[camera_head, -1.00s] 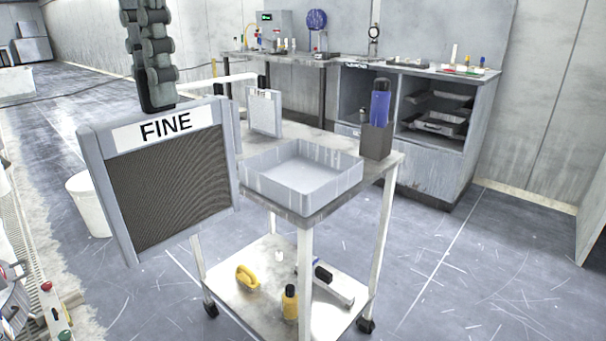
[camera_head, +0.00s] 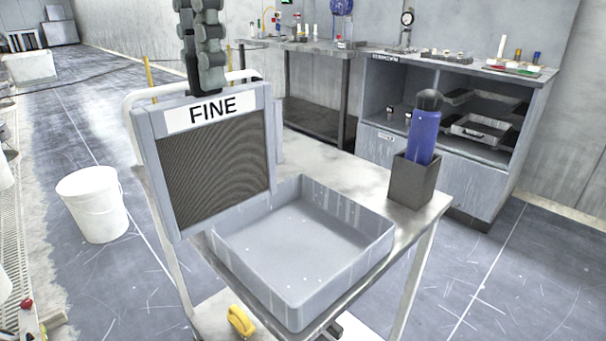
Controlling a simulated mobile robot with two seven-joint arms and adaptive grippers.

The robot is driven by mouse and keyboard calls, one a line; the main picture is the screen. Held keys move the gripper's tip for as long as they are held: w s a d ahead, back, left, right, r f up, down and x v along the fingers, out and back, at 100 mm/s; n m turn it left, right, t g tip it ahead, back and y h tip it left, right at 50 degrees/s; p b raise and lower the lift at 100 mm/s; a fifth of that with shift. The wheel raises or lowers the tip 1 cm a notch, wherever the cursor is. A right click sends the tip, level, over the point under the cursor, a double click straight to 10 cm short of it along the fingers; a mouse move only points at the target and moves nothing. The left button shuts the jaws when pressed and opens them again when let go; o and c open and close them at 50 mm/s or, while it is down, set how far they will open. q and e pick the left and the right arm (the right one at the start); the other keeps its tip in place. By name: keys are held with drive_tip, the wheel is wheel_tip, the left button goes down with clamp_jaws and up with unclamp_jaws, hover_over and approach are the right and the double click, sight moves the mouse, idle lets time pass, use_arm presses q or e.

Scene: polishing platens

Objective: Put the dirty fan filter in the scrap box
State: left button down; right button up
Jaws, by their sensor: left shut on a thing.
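A framed filter (camera_head: 213,170) with a grey frame, a dark brownish mesh and a white "FINE" label hangs upright from my left gripper (camera_head: 207,92). The gripper is shut on its top edge; the fingertips are partly hidden. The filter appears in front of the left end of the cart, its lower right corner overlapping the rim of an open grey box (camera_head: 345,262) in the picture. The box is empty and sits on the cart top. No label shows on it, so I cannot tell whether it is the scrap box. My right gripper is not in view.
The cart top (camera_head: 335,172) also bears a dark holder (camera_head: 412,183) with a blue bottle (camera_head: 424,134) at the right. A white bucket (camera_head: 93,205) stands on the floor at left. A yellow item (camera_head: 241,321) lies on the lower shelf. A cabinet (camera_head: 470,190) stands behind.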

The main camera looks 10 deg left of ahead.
use_arm(q)
drive_tip(key=w+d+f+b, duration=0.1)
drive_tip(key=w+d+f, duration=0.5)
drive_tip(key=f, duration=0.4)
drive_tip(key=shift+w+d+b, duration=0.3)
drive_tip(key=shift+w+d, duration=0.05)
drive_tip(key=shift+d, duration=0.4)
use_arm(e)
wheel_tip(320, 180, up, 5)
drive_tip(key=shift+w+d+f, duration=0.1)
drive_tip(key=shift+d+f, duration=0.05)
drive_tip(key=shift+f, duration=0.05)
use_arm(q)
drive_tip(key=shift+f, duration=0.3)
drive_tip(key=c, duration=1.6)
unclamp_jaws()
drive_tip(key=shift+o, duration=0.3)
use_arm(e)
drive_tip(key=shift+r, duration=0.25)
use_arm(q)
drive_tip(key=shift+r, duration=0.15)
